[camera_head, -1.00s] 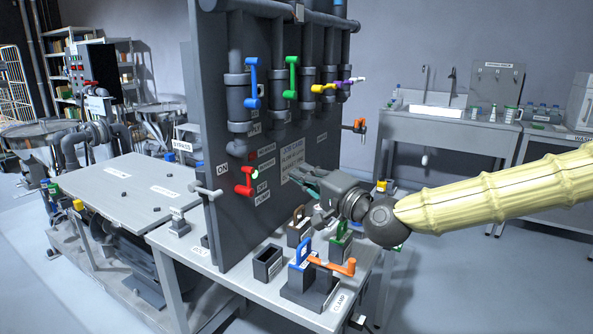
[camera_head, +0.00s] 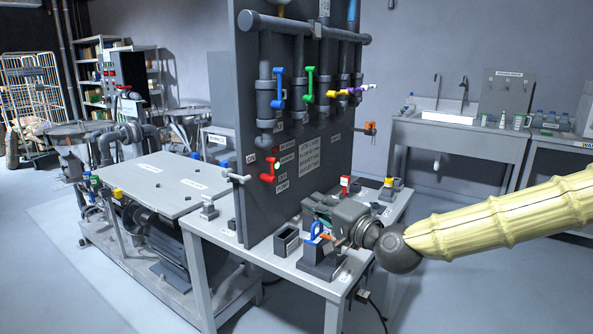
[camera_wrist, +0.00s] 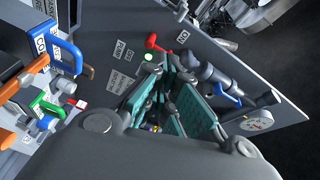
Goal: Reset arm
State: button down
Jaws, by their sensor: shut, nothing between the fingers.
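My gripper (camera_head: 308,207) is at the end of my arm, above the front table and in front of the dark panel (camera_head: 256,205). Its teal fingers are shut with nothing between them. They also fill the middle of the wrist view (camera_wrist: 160,105). Below it on the table is a block with a blue handle (camera_head: 314,231), partly covered by my gripper. I cannot tell the exact gap between them.
The panel carries a blue lever (camera_head: 279,88), a green lever (camera_head: 309,86) and a red lever (camera_head: 268,171). A dark open box (camera_head: 286,241) stands on the table. A grey sink bench (camera_head: 460,140) is behind right. Open floor lies at front left.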

jog(key=s+f+n+g+h+p, duration=0.15)
jog(key=s+f, duration=0.35)
jog(key=f, duration=0.6)
jog(key=s+d+f+g+h+p, duration=0.1)
jog(key=s+f+g+h+p, duration=0.3)
jog(key=f, duration=0.7)
jog(key=s+f+n+g+y, duration=0.1)
jog(key=s+f+g, duration=0.1)
jog(key=s+f, duration=0.65)
jog(key=s+d+f+n+g+h+p, duration=0.1)
jog(key=s+d+f+g+h, duration=0.1)
jog(key=s+d+f, duration=0.3)
jog(key=s+d+f+n+g+h+p, duration=0.2)
jog(key=s+d+f, duration=0.4)
jog(key=s, duration=0.6)
jog(key=s+d+f+n+g+h+p, duration=0.1)
jog(key=s+d+f+g+h+p, duration=0.1)
jog(key=s+d+f, duration=0.4)
jog(key=s, duration=0.3)
jog(key=shift+s+d+g, duration=0.2)
jog(key=shift+s+g, duration=0.15)
